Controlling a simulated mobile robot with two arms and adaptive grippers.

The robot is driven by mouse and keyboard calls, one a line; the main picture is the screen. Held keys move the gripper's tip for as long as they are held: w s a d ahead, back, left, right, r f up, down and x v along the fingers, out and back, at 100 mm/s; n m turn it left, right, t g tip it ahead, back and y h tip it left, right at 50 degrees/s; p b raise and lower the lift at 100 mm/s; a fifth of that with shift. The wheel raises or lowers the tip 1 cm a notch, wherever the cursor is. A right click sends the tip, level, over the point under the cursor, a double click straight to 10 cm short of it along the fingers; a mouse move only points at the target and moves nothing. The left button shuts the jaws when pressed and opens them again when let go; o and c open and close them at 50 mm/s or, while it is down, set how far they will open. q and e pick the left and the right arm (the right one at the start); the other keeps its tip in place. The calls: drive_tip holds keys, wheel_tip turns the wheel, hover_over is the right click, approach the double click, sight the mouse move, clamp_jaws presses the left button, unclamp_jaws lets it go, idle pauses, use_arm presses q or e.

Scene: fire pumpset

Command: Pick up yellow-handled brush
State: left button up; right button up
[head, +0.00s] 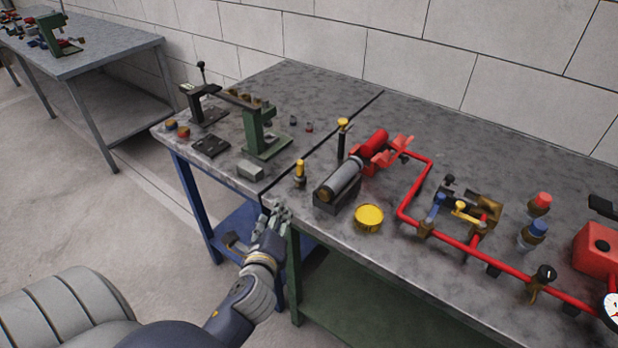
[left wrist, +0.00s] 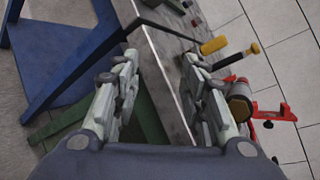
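A small upright item with a yellow upper part (head: 300,169) stands near the front edge of the workbench. It also appears as a yellow handle (left wrist: 213,45) in the left wrist view. A taller black-stemmed item with a yellow top (head: 343,125) stands farther back, also seen in the left wrist view (left wrist: 255,47). I cannot tell for certain which is the brush; no bristles show clearly. My left gripper (head: 277,214) is at the bench's front edge, below and left of the nearer yellow item. Its fingers (left wrist: 160,58) are apart and empty. My right gripper is not in view.
A dark grey cylinder (head: 338,180) and a yellow round lid (head: 369,217) stand right of the yellow item. Red piping (head: 410,200) runs farther right. A green press (head: 262,133) and grey block (head: 250,170) stand left. A black strip (head: 325,135) crosses the benchtop.

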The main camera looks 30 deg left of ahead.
sight(299, 169)
use_arm(q)
drive_tip(key=w+r+m+t, duration=0.1)
drive_tip(key=m, duration=0.3)
drive_tip(key=w+r+m+t+h, duration=0.1)
drive_tip(key=w+m, duration=0.1)
drive_tip(key=m, duration=0.2)
drive_tip(key=w+r+m+t, duration=0.1)
drive_tip(key=w+m+t, duration=0.1)
drive_tip(key=m, duration=0.1)
drive_tip(key=shift+d+r+m, duration=0.35)
drive_tip(key=shift+m, duration=0.05)
drive_tip(key=p+x, duration=0.1)
drive_tip(key=x, duration=0.4)
drive_tip(key=shift+w+f, duration=0.1)
drive_tip(key=x, duration=0.3)
drive_tip(key=p+x, duration=0.1)
drive_tip(key=shift+w+d+r, duration=0.1)
drive_tip(key=shift+w+r, duration=0.2)
drive_tip(key=shift+w+f, duration=0.1)
drive_tip(key=shift+w, duration=0.25)
drive_tip(key=shift+s, duration=0.1)
clamp_jaws()
